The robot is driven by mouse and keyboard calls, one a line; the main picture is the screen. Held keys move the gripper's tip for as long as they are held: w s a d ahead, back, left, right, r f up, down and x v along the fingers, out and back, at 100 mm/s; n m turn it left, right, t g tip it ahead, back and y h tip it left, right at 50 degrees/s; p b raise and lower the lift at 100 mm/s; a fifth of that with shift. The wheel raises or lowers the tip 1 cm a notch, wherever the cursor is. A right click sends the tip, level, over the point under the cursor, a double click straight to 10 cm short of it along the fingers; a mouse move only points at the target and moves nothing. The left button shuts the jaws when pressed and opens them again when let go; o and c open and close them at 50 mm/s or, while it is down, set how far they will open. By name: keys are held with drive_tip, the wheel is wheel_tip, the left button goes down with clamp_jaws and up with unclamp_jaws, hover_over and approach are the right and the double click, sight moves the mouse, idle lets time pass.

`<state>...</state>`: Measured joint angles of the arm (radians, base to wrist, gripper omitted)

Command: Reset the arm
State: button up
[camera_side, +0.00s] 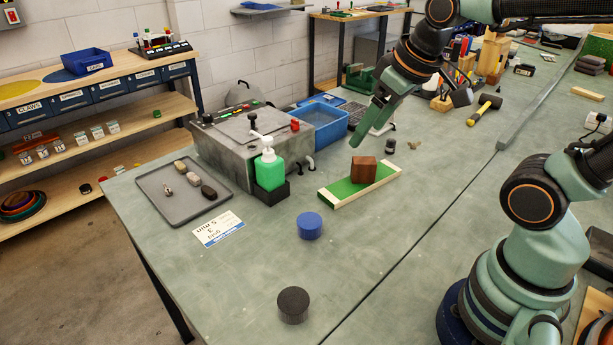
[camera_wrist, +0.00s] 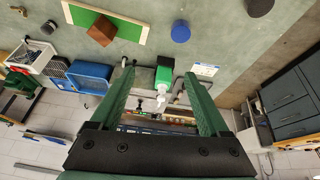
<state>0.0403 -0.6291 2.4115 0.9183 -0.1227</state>
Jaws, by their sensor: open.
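My gripper (camera_side: 366,137) is raised above the bench, behind the green board in the side view. In the wrist view its two green fingers (camera_wrist: 160,85) stand wide apart with nothing held between them. A brown wooden block (camera_side: 363,169) rests on the green board with pale edges (camera_side: 338,190); the block (camera_wrist: 102,30) and board (camera_wrist: 130,28) also show at the top of the wrist view. My arm is bent, with the gripper pointing down and to the left in the side view.
A blue cylinder (camera_side: 310,226) and a black cylinder (camera_side: 293,304) stand on the open front bench. A green pump bottle (camera_side: 269,170), grey machine (camera_side: 240,140) and blue bin (camera_side: 322,124) stand left of my gripper. A grey tray (camera_side: 180,211) holds several stones. A mallet (camera_side: 487,107) lies right.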

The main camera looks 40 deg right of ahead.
drive_tip(key=shift+s+a+f+m+t, duration=0.2)
drive_tip(key=shift+s+a+m+t, duration=0.1)
drive_tip(key=shift+s+a+m, duration=0.35)
